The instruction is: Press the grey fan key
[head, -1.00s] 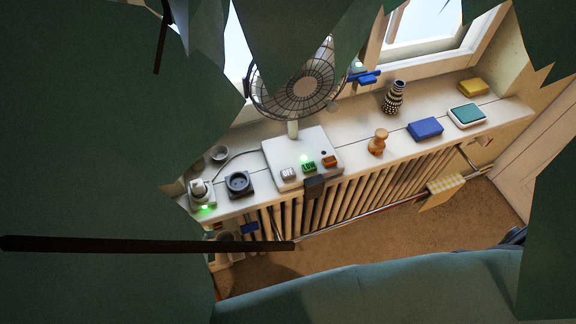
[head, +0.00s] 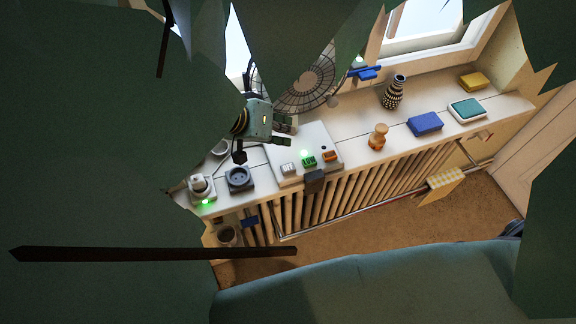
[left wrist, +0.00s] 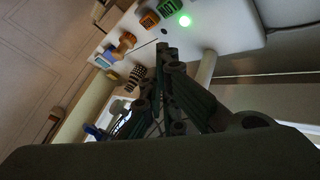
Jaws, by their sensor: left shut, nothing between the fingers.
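The grey fan key (head: 288,168), marked OFF, is the leftmost of three keys on the front of the white fan base (head: 312,138). Beside it are the green LOW key (head: 309,161) and an orange key (head: 330,155). A green light glows behind the green key. My left gripper (head: 288,131) is shut and empty, above the base's left part and apart from the keys. In the left wrist view its fingertips (left wrist: 163,48) point toward the base, where the orange key (left wrist: 149,20) and green key (left wrist: 168,7) show; the grey key does not. My right gripper is not in view.
The fan cage (head: 309,88) stands behind the keys. A dark socket block (head: 239,179) and a white device (head: 200,187) lie to the left. A wooden figure (head: 378,137), vase (head: 394,92) and blue box (head: 425,124) stand to the right.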

